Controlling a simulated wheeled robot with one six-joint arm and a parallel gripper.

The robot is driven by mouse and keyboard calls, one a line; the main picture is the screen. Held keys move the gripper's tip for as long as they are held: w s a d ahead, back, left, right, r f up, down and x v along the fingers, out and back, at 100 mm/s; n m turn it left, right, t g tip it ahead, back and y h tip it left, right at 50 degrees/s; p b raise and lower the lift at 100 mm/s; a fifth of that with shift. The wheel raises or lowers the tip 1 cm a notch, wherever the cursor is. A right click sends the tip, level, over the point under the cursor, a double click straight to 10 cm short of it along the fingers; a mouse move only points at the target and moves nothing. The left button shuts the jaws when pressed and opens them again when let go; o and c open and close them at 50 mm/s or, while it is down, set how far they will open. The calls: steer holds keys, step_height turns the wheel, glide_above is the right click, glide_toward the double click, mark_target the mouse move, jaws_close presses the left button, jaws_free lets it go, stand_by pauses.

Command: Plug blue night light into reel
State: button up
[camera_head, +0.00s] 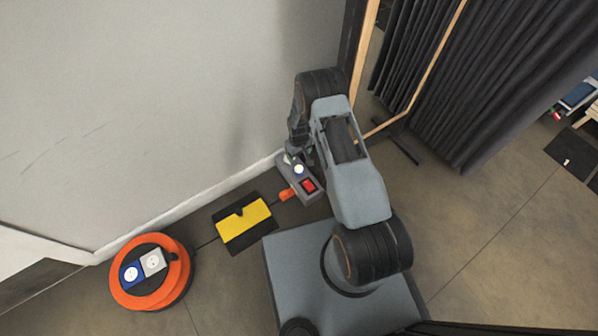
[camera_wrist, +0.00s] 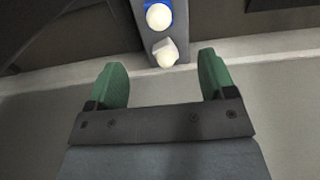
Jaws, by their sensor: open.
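The reel (camera_head: 175,291) is orange and black and lies on the floor at the lower left in the head view. Its top has a blue socket (camera_head: 130,273) and a grey socket (camera_head: 153,262). The blue night light, with a round white dome (camera_head: 298,169), sits on a grey power strip (camera_head: 316,195); it also shows at the top of the wrist view (camera_wrist: 158,16). A second, pale night light (camera_wrist: 165,53) is on the strip's near end. My gripper (camera_wrist: 162,68) is open and empty, its green fingers short of the pale light. In the head view my arm partly hides the gripper.
A red switch (camera_head: 308,185) is on the strip. A yellow and black cable ramp (camera_head: 242,223) lies between strip and reel, with a cable across it. A grey wall (camera_head: 130,110) runs close behind. Dark curtains (camera_head: 470,80) and a wooden-framed mirror (camera_head: 425,70) stand at the right.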

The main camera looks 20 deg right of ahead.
mark_target(299, 167)
steer(key=shift+f, duration=0.1)
step_height(299, 167, down, 8)
steer(key=b, duration=0.3)
steer(key=shift+f+b, duration=0.25)
steer(key=shift+b, duration=0.05)
steer(key=f+b, duration=0.2)
steer(key=f, duration=0.1)
steer(key=f+b, duration=0.1)
steer(key=f, duration=0.1)
steer(key=shift+w+f, duration=0.1)
steer(key=shift+w, duration=0.15)
steer(key=c, duration=1)
steer(key=shift+o, duration=0.2)
